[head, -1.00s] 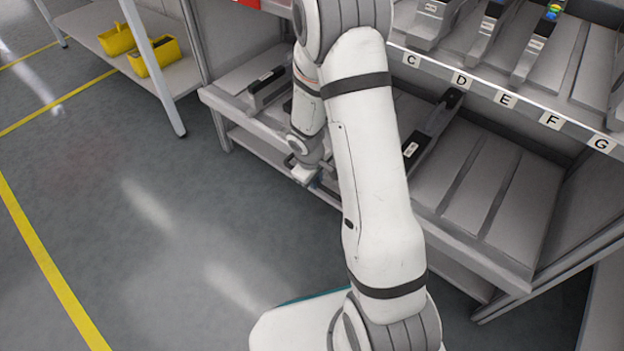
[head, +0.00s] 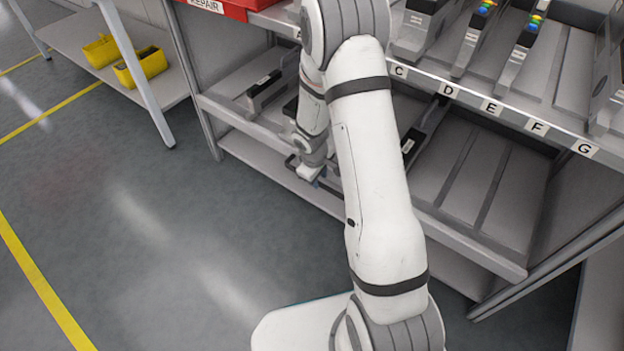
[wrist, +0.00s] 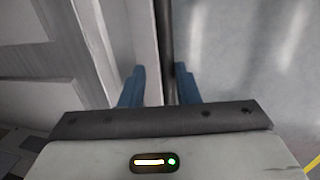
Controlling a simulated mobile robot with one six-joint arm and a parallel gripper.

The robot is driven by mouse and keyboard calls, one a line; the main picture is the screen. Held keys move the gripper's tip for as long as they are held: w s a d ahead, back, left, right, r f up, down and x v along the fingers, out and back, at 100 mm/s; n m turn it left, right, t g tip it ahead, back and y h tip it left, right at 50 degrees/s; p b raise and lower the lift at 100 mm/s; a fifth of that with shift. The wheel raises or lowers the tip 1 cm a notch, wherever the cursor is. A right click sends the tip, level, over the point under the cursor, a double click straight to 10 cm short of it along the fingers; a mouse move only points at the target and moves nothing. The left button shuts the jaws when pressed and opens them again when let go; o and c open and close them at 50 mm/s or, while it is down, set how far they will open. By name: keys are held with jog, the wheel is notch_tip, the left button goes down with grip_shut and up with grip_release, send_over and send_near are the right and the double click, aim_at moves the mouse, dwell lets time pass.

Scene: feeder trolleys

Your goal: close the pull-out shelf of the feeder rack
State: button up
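The feeder rack's pull-out shelf (head: 468,250) is the grey slotted level below the lettered shelf in the head view. Its front edge runs from upper left to lower right, and its slotted bed shows beyond the lettered edge, partly behind my arm. My gripper (head: 308,176) is low at the shelf's front, left of my arm, with its fingertips hard to make out there. In the wrist view, the two blue fingers of my gripper (wrist: 160,88) are apart, one on each side of a dark bar (wrist: 167,45) along the shelf's front. Firm contact cannot be told.
The lettered upper shelf (head: 512,117) holds several feeders, with a red bin (head: 232,8) at its left. Feeders (head: 264,92) also lie on the lower level. A side table (head: 85,60) with yellow bins (head: 142,67) stands at left. The floor (head: 130,240) in front is clear.

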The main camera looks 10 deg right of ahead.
jog(key=shift+o, duration=1.2)
jog(key=shift+a, duration=0.1)
jog(key=shift+s, duration=0.1)
notch_tip(320, 180, up, 8)
jog(key=a+p, duration=0.1)
jog(key=p, duration=0.2)
jog(key=shift+s+f+p, duration=0.2)
jog(key=shift+s+p, duration=0.2)
jog(key=shift+s, duration=0.05)
jog(key=shift+a, duration=0.1)
jog(key=s+d+r+m+p, duration=0.15)
jog(key=s+r+p, duration=0.4)
jog(key=r, duration=0.95)
jog(key=s+r+m+p, duration=0.25)
jog(key=r+p, duration=0.65)
jog(key=r, duration=0.7)
jog(key=s+r+m+p, duration=0.1)
jog(key=s+r+p, duration=0.3)
jog(key=r, duration=0.3)
jog(key=s+a+r+m+y+p, duration=0.1)
jog(key=s+r+p, duration=0.4)
jog(key=r, duration=0.3)
jog(key=s+a+r+m+t+p, duration=0.1)
jog(key=s+r+m+p, duration=0.1)
jog(key=s+r+p, duration=0.3)
notch_tip(320, 180, up, 3)
jog(key=shift+r+y, duration=0.2)
jog(key=shift+y, duration=0.1)
